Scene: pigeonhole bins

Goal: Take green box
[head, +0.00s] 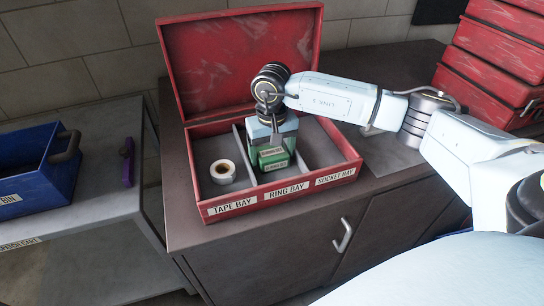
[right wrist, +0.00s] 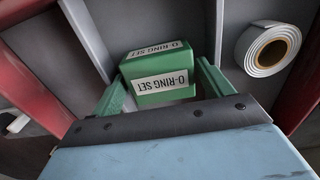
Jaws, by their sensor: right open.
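The green box (head: 274,163), labelled O-RING SET, stands in the middle compartment, RING BAY, of the open red case (head: 283,205). In the right wrist view the green box (right wrist: 158,68) shows its label on two faces. My right gripper (head: 271,143) points down over this bay. It is open, with one green finger on each side of the near part of the box (right wrist: 160,84). I cannot tell whether either finger touches it. The gripper hides part of the box in the head view. My left gripper is not in view.
A white tape roll (head: 222,171) lies in TAPE BAY, left of a grey divider. SOCKET BAY at the right looks empty. The case lid (head: 240,60) stands open behind. A blue bin (head: 45,175) and a purple object (head: 127,162) are at the left; red cases (head: 490,75) are stacked right.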

